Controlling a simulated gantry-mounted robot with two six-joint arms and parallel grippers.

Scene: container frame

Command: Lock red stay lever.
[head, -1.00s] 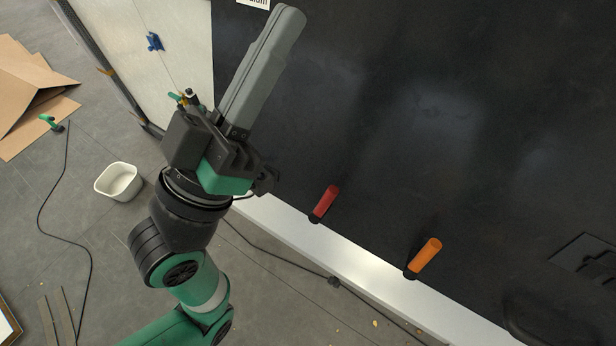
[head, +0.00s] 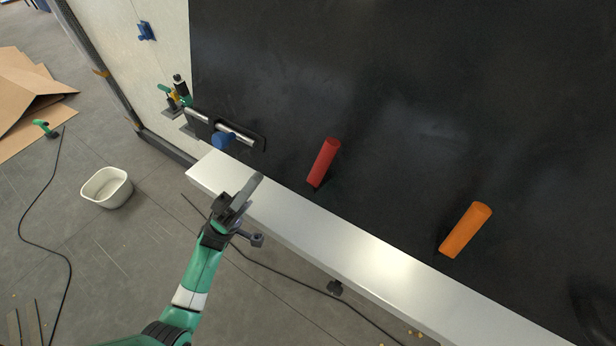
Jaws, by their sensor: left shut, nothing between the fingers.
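The red stay lever (head: 323,163) stands out from the black panel just above the white ledge, tilted a little to the right. My left gripper (head: 254,181) is shut and empty over the white ledge, to the left of and a little below the red lever, apart from it. Its fingers point up and to the right. My right gripper is not in view.
An orange lever (head: 465,230) stands to the right of the red one. A metal bar with a blue handle (head: 223,140) is at the panel's left edge. The white ledge (head: 360,250) runs below the levers. A white bin (head: 107,187) is on the floor.

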